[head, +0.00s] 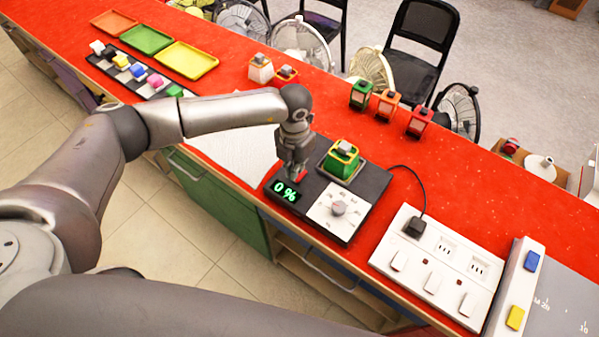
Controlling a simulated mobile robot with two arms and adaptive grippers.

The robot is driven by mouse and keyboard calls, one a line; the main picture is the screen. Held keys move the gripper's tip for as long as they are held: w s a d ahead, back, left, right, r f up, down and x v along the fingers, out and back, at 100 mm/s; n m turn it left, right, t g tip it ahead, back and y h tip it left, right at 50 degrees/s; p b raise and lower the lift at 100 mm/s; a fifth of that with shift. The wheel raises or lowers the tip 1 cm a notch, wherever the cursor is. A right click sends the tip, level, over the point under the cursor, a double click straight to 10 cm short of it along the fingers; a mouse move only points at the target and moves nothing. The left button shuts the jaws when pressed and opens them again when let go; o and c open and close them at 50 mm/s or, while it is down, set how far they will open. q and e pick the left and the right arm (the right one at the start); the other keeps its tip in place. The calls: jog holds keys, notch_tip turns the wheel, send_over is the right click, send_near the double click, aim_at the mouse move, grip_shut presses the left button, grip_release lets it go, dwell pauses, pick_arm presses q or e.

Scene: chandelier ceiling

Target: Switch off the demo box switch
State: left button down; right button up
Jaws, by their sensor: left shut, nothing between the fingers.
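The demo box (372,183) is a flat black box on the red counter. Its display (285,190) shows a green "0 %". A white panel with a grey dial (338,208) sits at its front right. My left gripper (296,176) points down over the box's left part, just behind the display, with its fingers shut and empty. A small red patch, perhaps the switch, shows at the fingertips. The gripper hides most of it, so I cannot tell its position or whether there is contact. My right gripper is not in view.
A green lantern-like block (341,160) stands on the box. A black cable runs from the box to a plug (415,227) in the white power strip (450,262). Small coloured lanterns (388,104) stand behind. Coloured trays (187,60) lie far left. White paper (235,152) lies left of the box.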

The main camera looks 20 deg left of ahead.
pick_arm(q)
jog(key=shift+s+f+b, duration=0.1)
jog(key=shift+f+b, duration=1)
jog(key=shift+f, duration=0.2)
dwell(0.8)
jog(key=shift+r+p, duration=0.55)
jog(key=shift+r, duration=0.2)
jog(key=shift+r+p, duration=1.5)
jog(key=shift+r, duration=1.3)
